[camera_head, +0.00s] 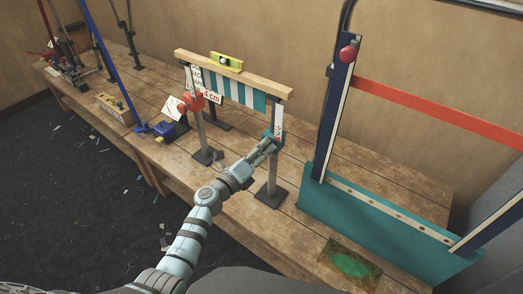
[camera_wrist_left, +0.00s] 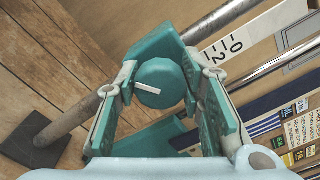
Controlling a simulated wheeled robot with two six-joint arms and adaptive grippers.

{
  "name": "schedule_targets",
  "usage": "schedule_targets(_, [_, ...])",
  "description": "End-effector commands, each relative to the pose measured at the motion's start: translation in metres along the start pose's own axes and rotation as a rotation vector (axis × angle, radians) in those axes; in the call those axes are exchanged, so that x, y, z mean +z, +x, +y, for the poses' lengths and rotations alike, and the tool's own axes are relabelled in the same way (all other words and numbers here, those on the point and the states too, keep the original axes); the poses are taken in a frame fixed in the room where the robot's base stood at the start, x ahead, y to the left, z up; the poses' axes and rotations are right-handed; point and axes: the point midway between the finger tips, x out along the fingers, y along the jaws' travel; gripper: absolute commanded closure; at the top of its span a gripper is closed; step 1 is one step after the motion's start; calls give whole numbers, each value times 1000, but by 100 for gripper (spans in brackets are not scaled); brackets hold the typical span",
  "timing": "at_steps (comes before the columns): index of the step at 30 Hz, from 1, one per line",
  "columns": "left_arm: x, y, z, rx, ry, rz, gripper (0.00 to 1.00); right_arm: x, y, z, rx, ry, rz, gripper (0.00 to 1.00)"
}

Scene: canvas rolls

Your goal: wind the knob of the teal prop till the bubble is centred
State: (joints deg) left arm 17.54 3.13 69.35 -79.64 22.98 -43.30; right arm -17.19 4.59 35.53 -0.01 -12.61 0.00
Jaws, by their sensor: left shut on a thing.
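The teal prop (camera_head: 272,174) stands on a dark foot under the right end of a wooden beam (camera_head: 262,83). In the left wrist view its round teal knob (camera_wrist_left: 160,84), with a white line on its face, sits between the fingers. My left gripper (camera_head: 269,144) is shut on this knob. A white scale strip (camera_wrist_left: 236,45) with black digits runs beside the prop. A yellow-green level (camera_head: 226,62) lies on the beam; its bubble is too small to read. My right gripper is not in view.
A red prop (camera_head: 190,103) holds the beam's left end, with white cards near it. A teal and navy frame (camera_head: 385,222) stands to the right. A green-stained tray (camera_head: 350,264) lies at the front edge. Blue and red clamps stand at the left.

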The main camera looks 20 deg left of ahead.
Motion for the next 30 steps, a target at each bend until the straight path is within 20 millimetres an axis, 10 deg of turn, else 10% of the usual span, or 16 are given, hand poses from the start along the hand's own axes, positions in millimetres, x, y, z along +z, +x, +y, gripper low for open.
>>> schedule_targets(2, [-2, -1, 1, 3, -1, 3, 93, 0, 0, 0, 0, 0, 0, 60])
schedule_targets(3, [-2, -1, 1, 3, -1, 3, 63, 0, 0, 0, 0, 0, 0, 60])
schedule_targets(7, [-1, 0, 1, 2, -2, 2, 44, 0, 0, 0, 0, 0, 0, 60])
schedule_targets(18, [0, -7, 1, 2, 0, 1, 44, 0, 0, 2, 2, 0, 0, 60])
schedule_targets(30, [-1, -105, 1, 3, 0, 3, 44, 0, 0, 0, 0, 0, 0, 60])
